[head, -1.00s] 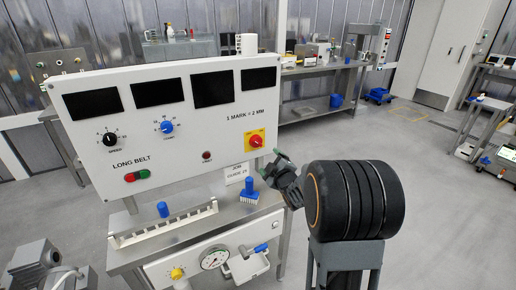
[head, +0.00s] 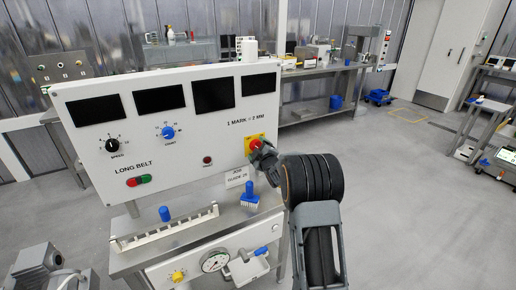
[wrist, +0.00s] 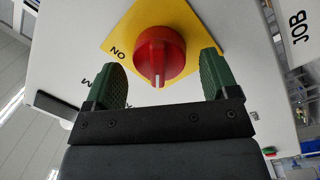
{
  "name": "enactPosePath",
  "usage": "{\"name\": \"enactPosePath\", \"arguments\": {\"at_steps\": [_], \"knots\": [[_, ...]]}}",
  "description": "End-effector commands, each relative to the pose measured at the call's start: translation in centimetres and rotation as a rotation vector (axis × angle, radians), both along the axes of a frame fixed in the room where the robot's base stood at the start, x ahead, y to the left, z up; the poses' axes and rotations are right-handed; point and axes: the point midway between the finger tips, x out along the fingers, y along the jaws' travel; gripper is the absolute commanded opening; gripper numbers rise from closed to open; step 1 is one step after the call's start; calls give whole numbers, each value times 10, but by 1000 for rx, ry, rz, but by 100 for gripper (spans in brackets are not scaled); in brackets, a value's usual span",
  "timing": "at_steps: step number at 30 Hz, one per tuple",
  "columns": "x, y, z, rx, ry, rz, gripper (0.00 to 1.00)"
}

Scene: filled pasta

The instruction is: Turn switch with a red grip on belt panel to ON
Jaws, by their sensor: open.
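The red-grip switch (head: 255,143) sits on a yellow plate (head: 247,148) at the right side of the white belt panel (head: 190,138). In the wrist view the round red grip (wrist: 160,52) is close ahead, its white pointer line aimed toward the bottom of the picture. The word ON shows inverted on the yellow plate (wrist: 142,17), to the left of the grip. My gripper (head: 262,150) is at the switch and partly covers it. In the wrist view the green fingers of my gripper (wrist: 159,72) are open, one each side of the grip, with visible gaps.
The panel also carries a speed dial (head: 112,145), a blue-capped dial (head: 168,132) and red and green buttons (head: 138,181). A blue-handled brush (head: 249,196) stands below the switch. The floor to the right (head: 410,200) is clear.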

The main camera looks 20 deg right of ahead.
Motion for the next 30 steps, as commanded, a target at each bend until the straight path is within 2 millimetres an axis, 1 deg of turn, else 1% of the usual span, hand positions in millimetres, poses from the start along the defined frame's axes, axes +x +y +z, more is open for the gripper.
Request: {"name": "enactPosePath", "arguments": {"at_steps": [4, 12, 27, 30], "knots": [[5, 0, 0, 0, 0, 0, 80], [5, 0, 0, 0, 0, 0, 80], [5, 0, 0, 0, 0, 0, 33], [5, 0, 0, 2, 0, 0, 31]]}}
